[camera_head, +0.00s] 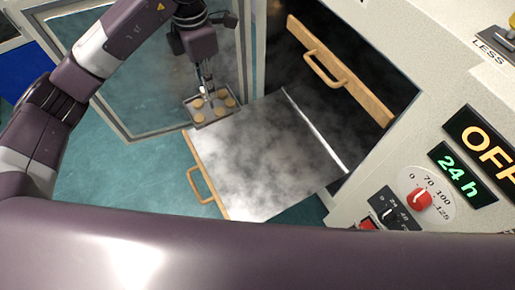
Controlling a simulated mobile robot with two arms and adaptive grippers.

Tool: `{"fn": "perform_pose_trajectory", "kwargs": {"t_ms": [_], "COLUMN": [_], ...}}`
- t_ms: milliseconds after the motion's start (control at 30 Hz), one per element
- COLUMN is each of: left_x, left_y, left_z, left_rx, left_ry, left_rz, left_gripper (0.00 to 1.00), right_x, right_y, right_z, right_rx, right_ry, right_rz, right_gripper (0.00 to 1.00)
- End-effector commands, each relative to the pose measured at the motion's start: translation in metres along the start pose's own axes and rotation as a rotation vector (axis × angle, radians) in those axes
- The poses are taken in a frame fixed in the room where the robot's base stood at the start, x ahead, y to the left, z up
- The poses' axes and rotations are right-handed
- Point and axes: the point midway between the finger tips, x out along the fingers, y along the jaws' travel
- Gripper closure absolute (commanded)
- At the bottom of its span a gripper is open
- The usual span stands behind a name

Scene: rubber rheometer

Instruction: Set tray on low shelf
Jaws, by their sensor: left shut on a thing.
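A small metal tray (212,121) with several round tan pieces on it shows at the upper middle. My left gripper (206,89) points down and is shut on the tray at its far side. The tray is close to the far left corner of the lower shelf (262,160), a pulled-out metal sheet with a wooden front and handle (198,185). Whether the tray touches the shelf, I cannot tell. My right gripper is not in view.
An upper shelf front with a wooden handle (322,72) sits in the dark cabinet opening. A glass door (150,75) stands open at left. The control panel (450,170) with a red knob (420,198) is at right. The low shelf's surface is clear.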

Motion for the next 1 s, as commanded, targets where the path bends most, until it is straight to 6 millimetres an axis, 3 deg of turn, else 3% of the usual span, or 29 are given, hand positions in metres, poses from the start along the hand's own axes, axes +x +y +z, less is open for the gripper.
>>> {"fn": "perform_pose_trajectory", "kwargs": {"t_ms": [167,600,1000], "left_x": [0.028,0.136,0.176], "left_y": [-0.002,-0.002,-0.001], "left_z": [0.000,0.000,0.000], "left_rx": [-0.016,-0.013,-0.012], "left_ry": [0.002,0.002,0.002], "left_rz": [-0.006,-0.005,-0.003], "left_gripper": [1.00,1.00,1.00], "right_x": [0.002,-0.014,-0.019], "right_y": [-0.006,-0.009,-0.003], "right_z": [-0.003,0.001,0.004], "right_rx": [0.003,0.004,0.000], "right_ry": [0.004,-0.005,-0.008], "right_rz": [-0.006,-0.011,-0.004], "right_gripper": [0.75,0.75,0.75]}}
